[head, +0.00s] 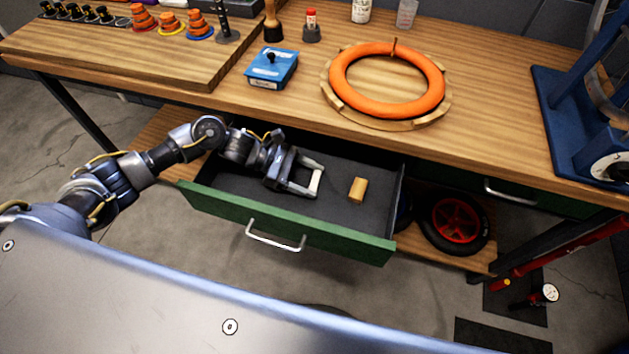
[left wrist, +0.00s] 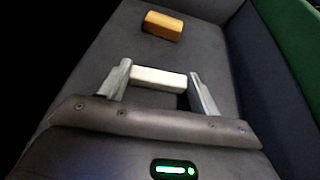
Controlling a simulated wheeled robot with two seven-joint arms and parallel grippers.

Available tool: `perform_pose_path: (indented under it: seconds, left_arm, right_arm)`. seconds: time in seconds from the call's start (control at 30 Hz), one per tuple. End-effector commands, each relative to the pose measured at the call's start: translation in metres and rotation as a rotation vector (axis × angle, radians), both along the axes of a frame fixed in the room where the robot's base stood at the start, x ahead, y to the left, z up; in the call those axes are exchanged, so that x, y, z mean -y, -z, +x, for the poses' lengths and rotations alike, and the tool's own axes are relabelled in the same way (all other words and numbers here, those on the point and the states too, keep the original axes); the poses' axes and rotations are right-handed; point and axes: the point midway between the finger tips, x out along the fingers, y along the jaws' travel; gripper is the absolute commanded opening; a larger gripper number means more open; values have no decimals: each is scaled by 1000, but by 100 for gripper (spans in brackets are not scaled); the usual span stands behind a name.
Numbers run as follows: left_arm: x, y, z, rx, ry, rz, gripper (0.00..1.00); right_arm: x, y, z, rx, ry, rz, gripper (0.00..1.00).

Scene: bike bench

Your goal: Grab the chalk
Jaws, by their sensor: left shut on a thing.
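My left gripper (head: 303,180) is inside the open green drawer (head: 300,235), shut on a white stick of chalk (head: 316,183). In the left wrist view the chalk (left wrist: 158,79) lies crosswise between the two fingertips (left wrist: 159,82), low over or on the dark drawer floor; I cannot tell if it touches. A tan block (head: 358,190) lies in the drawer to the right of the gripper, apart from it; it also shows beyond the chalk in the left wrist view (left wrist: 163,26). My right gripper is not in view.
The wooden bench top (head: 480,110) overhangs the drawer's back. On it are an orange ring (head: 387,107) on a wooden stand and a blue box (head: 273,69). The drawer floor's right part is mostly free.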

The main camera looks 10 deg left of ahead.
Motion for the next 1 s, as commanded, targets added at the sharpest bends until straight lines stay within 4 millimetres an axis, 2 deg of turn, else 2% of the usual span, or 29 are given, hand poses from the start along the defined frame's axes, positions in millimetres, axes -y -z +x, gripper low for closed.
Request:
perform_pose_path:
  seconds: [0.27, 0.4, 0.57, 0.8, 1.0]
  left_arm:
    - [0, -1, 0, 1, 0, 0, 41]
    - [0, -9, 1, 4, 2, -1, 41]
    - [0, -33, -1, 8, 2, 0, 41]
    - [29, -90, -42, 8, 6, -2, 41]
    - [56, -111, -81, 4, 4, -3, 41]
  right_arm:
    - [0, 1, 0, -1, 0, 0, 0]
    - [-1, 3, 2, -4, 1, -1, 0]
    - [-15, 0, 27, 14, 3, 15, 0]
    - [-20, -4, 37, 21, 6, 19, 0]
    - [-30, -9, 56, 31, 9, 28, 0]
